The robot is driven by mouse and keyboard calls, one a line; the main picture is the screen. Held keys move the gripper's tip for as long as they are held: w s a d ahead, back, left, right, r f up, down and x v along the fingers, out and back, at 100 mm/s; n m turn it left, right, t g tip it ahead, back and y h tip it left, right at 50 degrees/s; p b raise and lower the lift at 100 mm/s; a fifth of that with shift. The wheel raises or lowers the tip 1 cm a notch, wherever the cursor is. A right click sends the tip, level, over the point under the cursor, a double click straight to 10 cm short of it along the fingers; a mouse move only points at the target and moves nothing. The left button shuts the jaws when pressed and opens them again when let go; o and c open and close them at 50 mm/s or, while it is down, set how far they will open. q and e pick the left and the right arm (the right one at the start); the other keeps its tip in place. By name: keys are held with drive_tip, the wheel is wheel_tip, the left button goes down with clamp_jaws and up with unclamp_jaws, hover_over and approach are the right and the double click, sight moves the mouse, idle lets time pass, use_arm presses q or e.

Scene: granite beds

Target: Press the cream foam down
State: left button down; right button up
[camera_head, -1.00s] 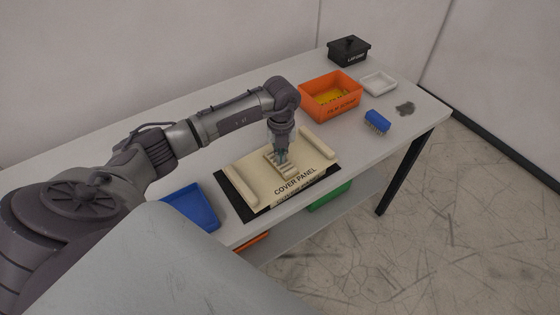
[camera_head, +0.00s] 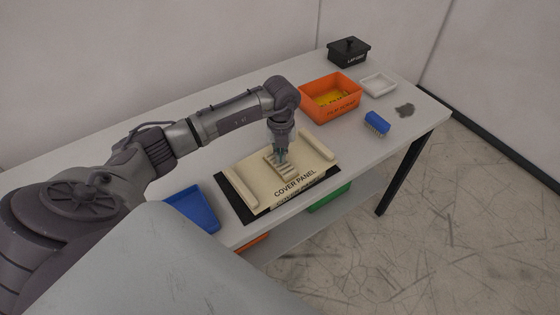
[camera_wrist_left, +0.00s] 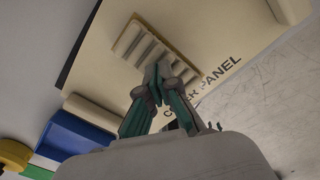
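A cream panel marked COVER PANEL (camera_head: 262,193) lies on a black mat (camera_head: 234,196) on the table. A slotted cream piece (camera_head: 288,172) sits in the panel's middle; it also shows in the left wrist view (camera_wrist_left: 133,42). Cream bars lie along the panel's left side (camera_head: 241,187) and right side (camera_head: 318,143). I cannot tell for certain which cream part is foam. My left gripper (camera_head: 281,161) points down at the slotted piece. In the left wrist view its fingertips (camera_wrist_left: 157,82) are together at the piece's edge, with nothing seen between them. My right gripper is not visible.
A blue tray (camera_head: 192,208) stands left of the panel. An orange bin (camera_head: 330,110) with yellow contents, a white dish (camera_head: 378,84), a blue brush (camera_head: 376,121), a grey patch (camera_head: 405,109) and a black lidded box (camera_head: 347,54) are at the far right.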

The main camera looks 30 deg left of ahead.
use_arm(q)
wheel_tip(320, 180, up, 6)
drive_tip(key=p, duration=0.3)
drive_tip(key=shift+p, duration=0.35)
drive_tip(key=shift+r, duration=0.15)
wheel_tip(320, 180, up, 12)
idle(0.6)
